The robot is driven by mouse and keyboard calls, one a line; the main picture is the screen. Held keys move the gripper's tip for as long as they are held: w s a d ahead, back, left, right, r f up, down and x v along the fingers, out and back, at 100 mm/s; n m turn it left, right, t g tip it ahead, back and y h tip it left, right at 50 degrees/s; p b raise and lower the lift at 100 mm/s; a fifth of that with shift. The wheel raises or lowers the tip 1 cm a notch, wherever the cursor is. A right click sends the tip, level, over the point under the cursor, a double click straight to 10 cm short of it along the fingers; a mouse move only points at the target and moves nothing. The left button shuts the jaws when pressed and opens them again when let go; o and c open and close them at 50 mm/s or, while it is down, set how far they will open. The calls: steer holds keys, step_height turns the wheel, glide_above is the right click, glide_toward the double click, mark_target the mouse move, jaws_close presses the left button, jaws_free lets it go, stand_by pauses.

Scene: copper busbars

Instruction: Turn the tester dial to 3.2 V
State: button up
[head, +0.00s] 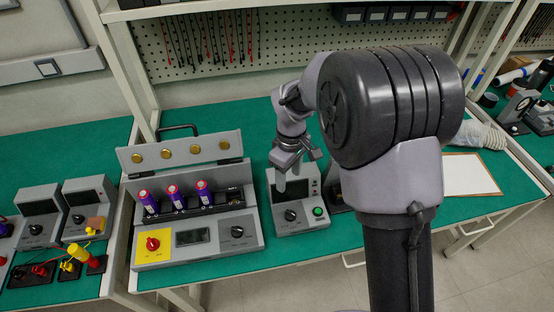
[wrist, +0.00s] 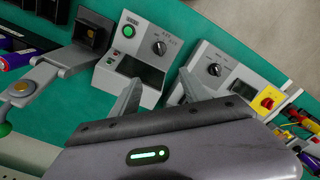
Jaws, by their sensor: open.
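A small grey tester-like unit (head: 300,229) stands on the green bench with a dark screen, a black dial (head: 290,215) and a green button (head: 318,211). In the wrist view its dial (wrist: 159,47) and green button show clearly; the dial's marks are too small to read. A larger grey unit (head: 200,250) to its left has its own black dial (head: 238,232), a display and a red knob on a yellow panel. My gripper (head: 292,172) is open and empty above the small unit's screen. In the wrist view its fingers (wrist: 159,80) are apart and short of the dial.
Several purple cells (head: 174,197) sit in the larger unit under a raised lid. A dark stand (head: 337,192) is close to the right of the small unit. More grey units (head: 90,205) with yellow and red parts stand on the left bench. Bench in front is narrow.

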mark_target(289, 211)
steer(key=f+b, duration=0.2)
steer(key=f, duration=0.3)
steer(key=f+b, duration=0.2)
steer(key=f, duration=0.4)
steer(key=s+d+f+b, duration=0.1)
steer(key=f+b, duration=0.1)
steer(key=f, duration=0.4)
jaws_close()
